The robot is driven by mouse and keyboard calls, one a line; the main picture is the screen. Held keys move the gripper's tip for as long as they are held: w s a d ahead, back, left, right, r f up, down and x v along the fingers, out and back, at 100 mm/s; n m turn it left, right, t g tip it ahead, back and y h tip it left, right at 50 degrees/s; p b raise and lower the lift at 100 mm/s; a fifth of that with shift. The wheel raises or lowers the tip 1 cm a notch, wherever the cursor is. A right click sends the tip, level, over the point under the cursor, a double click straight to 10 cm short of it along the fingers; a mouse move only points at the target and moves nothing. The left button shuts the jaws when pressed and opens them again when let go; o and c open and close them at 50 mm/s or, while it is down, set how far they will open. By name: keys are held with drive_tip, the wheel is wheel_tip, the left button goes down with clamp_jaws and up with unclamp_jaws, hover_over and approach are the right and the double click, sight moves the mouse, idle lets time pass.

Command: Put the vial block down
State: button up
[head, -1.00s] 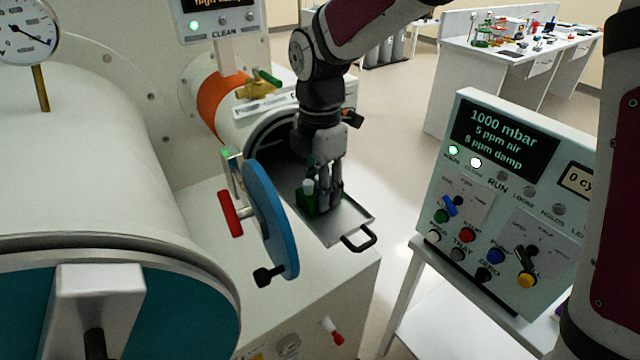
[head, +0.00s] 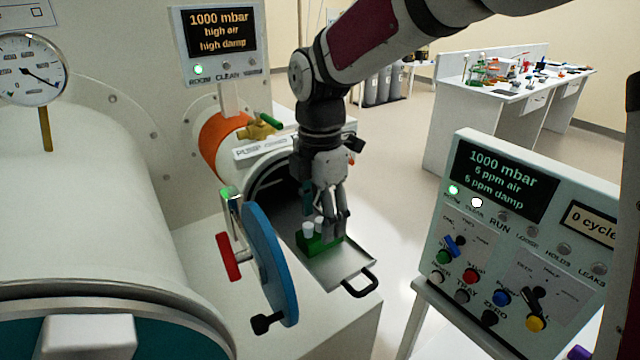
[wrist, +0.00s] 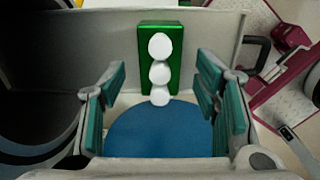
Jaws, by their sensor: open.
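The vial block is a green block (head: 318,243) with white-capped vials, resting on the metal slide-out tray (head: 350,268) at the mouth of the small chamber. In the wrist view the green block (wrist: 174,38) has three white caps in a row. My gripper (head: 334,234) is just above and beside the block in the head view. In the wrist view its teal-padded fingers (wrist: 165,100) are spread wide with nothing between the pads, and the block lies beyond them.
The round blue door (head: 268,262) stands open to the left of the tray. The tray's black handle (head: 362,286) sticks out at the front. A control panel (head: 510,230) stands to the right. Open floor lies behind the tray.

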sight(320, 220)
wheel_tip(320, 220, up, 8)
drive_tip(key=shift+r+b, duration=0.2)
drive_tip(key=shift+b, duration=0.2)
drive_tip(key=shift+r, duration=0.2)
drive_tip(key=s+d+f+m+t, duration=0.1)
drive_tip(key=s+d+m+t, duration=0.4)
drive_tip(key=s+d+m, duration=1.3)
drive_tip(key=s+m, duration=0.1)
drive_tip(key=m, duration=0.5)
drive_tip(key=shift+m, duration=0.4)
drive_tip(key=shift+f, duration=0.1)
